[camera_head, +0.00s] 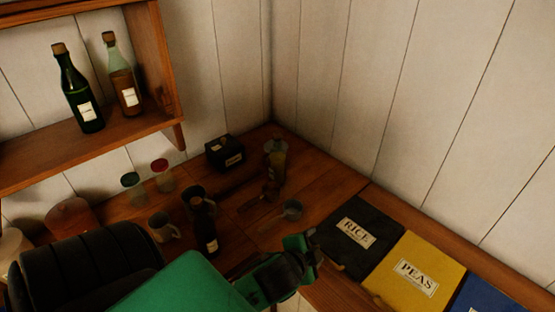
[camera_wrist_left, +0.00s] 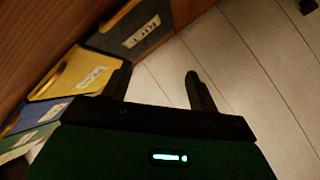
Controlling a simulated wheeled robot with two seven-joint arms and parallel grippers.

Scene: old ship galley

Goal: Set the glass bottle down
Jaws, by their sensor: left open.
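My left gripper (camera_head: 312,248) is in front of the counter near the rice box in the head view. In the left wrist view its two fingers (camera_wrist_left: 156,82) are apart with nothing between them. A dark glass bottle with a white label (camera_head: 206,228) stands upright on the counter, left of my gripper and apart from it. A green bottle (camera_head: 76,90) and a clear bottle with brown contents (camera_head: 124,82) stand corked on the wall shelf. A yellowish bottle (camera_head: 276,162) stands near the back corner. I cannot tell which is the task's bottle. My right gripper is out of view.
Boxes marked rice (camera_head: 353,232) and peas (camera_head: 416,270) and a blue box (camera_head: 490,297) line the right side.

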